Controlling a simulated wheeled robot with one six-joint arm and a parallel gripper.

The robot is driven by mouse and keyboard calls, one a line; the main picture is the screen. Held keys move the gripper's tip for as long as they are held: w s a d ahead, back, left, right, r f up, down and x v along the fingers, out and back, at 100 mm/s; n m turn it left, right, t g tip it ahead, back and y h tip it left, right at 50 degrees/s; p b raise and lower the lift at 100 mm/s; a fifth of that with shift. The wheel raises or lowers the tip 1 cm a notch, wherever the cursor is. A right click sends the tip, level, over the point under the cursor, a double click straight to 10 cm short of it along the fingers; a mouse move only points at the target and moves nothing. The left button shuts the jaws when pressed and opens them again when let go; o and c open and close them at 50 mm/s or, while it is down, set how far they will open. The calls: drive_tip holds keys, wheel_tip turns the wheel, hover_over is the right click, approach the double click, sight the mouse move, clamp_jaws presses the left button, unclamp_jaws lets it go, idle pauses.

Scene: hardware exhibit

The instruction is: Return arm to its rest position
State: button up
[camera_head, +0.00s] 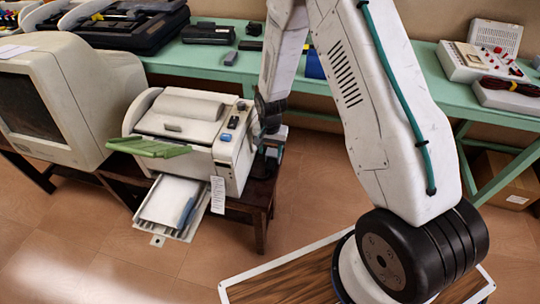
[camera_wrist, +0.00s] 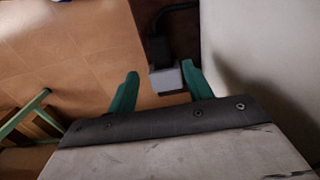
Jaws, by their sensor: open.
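My arm reaches down from the top of the head view and its white links cross the middle of the picture. My gripper (camera_head: 273,152) is low beside the right side of a white printer (camera_head: 187,106), partly hidden by my wrist. In the wrist view my gripper (camera_wrist: 162,82) shows two teal fingers spread apart. A small grey block (camera_wrist: 166,80) shows between them; I cannot tell its distance or whether it touches a finger. A pale upright surface stands close to the right finger.
An old monitor (camera_head: 68,98) is at left. A green bench (camera_head: 226,66) with devices runs behind. Tiled floor (camera_head: 130,262) is open in front.

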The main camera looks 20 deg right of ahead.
drive_tip(key=shift+r, duration=0.15)
idle(0.4)
drive_tip(key=s+r+n, duration=0.3)
drive_tip(key=s+r, duration=1.3)
drive_tip(key=r, duration=0.4)
drive_tip(key=s+d+r+n+t, duration=0.1)
drive_tip(key=s+r+n, duration=0.3)
drive_tip(key=s+r, duration=1.2)
wheel_tip(320, 180, up, 5)
drive_tip(key=shift+s+f, duration=0.1)
drive_tip(key=shift+s, duration=0.1)
